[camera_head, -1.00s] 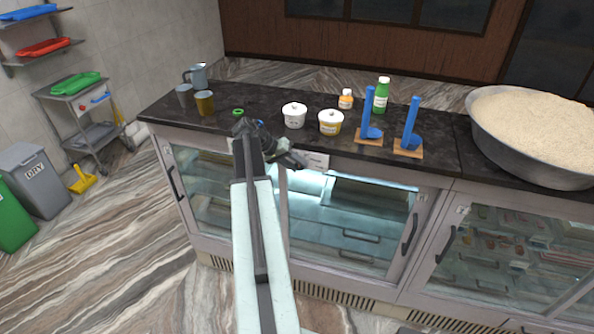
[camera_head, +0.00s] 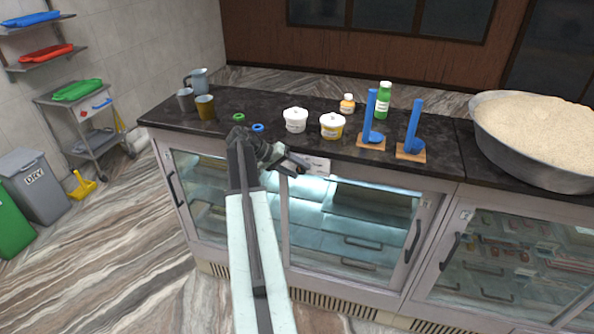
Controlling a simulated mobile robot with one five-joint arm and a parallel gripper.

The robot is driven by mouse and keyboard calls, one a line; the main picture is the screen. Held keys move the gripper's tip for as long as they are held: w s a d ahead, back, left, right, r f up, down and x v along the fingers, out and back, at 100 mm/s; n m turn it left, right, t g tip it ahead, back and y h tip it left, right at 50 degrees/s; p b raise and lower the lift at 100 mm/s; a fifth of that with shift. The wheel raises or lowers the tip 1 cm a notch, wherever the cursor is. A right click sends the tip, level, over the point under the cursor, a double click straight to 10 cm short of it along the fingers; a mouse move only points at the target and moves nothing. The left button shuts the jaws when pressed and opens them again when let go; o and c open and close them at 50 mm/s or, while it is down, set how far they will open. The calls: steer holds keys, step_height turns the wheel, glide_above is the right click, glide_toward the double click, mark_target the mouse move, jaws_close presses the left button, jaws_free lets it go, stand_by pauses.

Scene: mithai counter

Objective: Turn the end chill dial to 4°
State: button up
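My arm reaches up the middle of the view to the front of the counter. My gripper (camera_head: 300,165) is at the counter's front face, just under the worktop edge, pointing right. A pale plate with small dark lettering (camera_head: 318,166) is on the fascia beside the gripper tip. The plate's markings are too small to read. I cannot make out a dial knob; the gripper covers the plate's left part. I cannot tell whether the fingers touch anything, or whether they are open or shut.
The dark worktop (camera_head: 430,168) holds two white-lidded tubs (camera_head: 295,120), blue stands (camera_head: 415,128), a green bottle (camera_head: 383,101), metal cups and a large grain basin (camera_head: 490,150). Glass-fronted chillers (camera_head: 350,225) are below.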

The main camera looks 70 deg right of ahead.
steer(key=p+v, duration=0.5)
steer(key=v, duration=0.3)
steer(key=shift+f, duration=0.15)
